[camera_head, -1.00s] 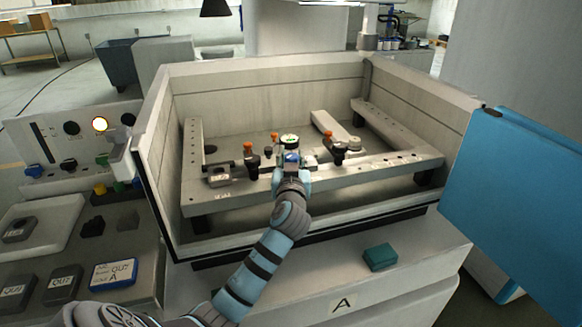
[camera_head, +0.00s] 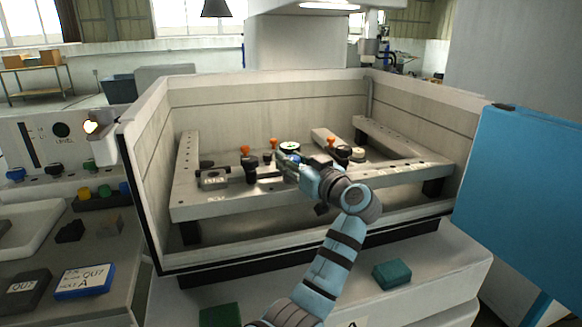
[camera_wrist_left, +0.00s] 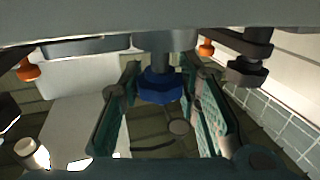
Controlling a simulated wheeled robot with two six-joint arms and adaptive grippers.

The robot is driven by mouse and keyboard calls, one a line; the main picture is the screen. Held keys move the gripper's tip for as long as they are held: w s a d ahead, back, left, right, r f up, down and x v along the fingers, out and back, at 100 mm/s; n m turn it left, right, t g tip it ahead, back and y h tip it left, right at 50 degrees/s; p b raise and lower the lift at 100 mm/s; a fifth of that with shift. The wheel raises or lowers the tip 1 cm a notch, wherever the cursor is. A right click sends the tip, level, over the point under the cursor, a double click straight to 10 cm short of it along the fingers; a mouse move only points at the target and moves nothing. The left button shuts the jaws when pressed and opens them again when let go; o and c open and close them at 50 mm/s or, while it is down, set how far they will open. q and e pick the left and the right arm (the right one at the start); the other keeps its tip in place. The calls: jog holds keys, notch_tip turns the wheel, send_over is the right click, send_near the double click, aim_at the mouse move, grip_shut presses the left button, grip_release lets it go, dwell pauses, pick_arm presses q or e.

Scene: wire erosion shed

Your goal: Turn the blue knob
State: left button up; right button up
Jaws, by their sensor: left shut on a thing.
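The blue knob (camera_wrist_left: 160,88) is a dark blue lobed knob on a grey stem in the left wrist view. My left gripper (camera_wrist_left: 165,125) has a green-padded finger on each side of it and is shut on it. In the head view my left gripper (camera_head: 284,162) is at the front bar of the fixture frame (camera_head: 385,174), its wrist slanting down to the right. The knob is hidden behind the gripper there. My right gripper is not in view.
Orange-topped clamps with black knobs (camera_head: 250,163) stand close beside the gripper. The tank wall (camera_head: 133,190) encloses the frame. A blue door (camera_head: 525,190) stands at right. The control panel (camera_head: 40,140) is at left. A green block (camera_head: 392,272) lies on the front ledge.

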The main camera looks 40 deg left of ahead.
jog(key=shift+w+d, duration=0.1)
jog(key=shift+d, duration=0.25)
pick_arm(q)
jog(key=o, duration=1.2)
jog(key=shift+w+d, duration=0.1)
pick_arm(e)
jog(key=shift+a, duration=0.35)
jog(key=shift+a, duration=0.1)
pick_arm(q)
jog(key=v, duration=1.2)
